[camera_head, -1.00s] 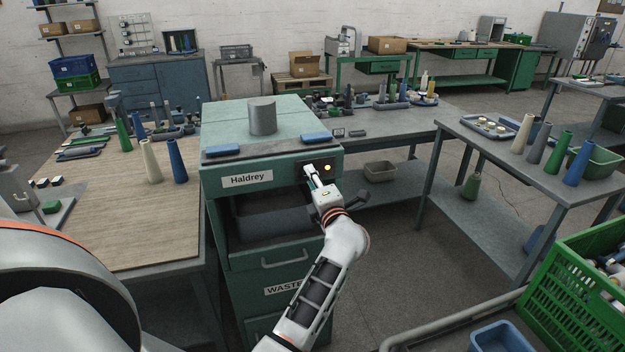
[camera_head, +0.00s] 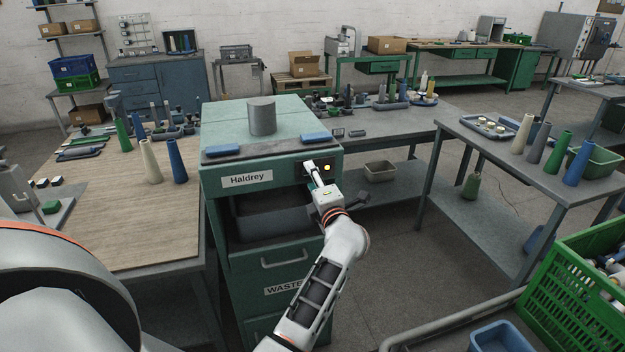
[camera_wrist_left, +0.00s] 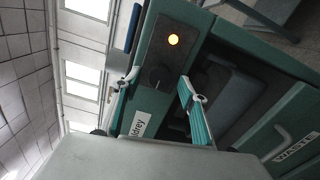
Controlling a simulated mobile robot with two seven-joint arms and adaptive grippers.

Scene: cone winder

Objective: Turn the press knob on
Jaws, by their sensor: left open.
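In the left wrist view the lamp (camera_wrist_left: 173,40) glows beside the dark round press knob (camera_wrist_left: 158,77). My left gripper (camera_head: 312,169) is at this panel. In the left wrist view its two fingers (camera_wrist_left: 157,84) are apart, one on each side of the knob; I cannot tell whether they touch it. In the head view the gripper covers most of the knob. My right gripper is not in view.
A grey cylinder (camera_head: 262,116) and blue pads (camera_head: 314,137) lie on the press top. A wooden-topped table (camera_head: 110,210) with cones stands left. A grey bench (camera_head: 500,150) and a green crate (camera_head: 585,280) are at right. Open floor lies right of the press.

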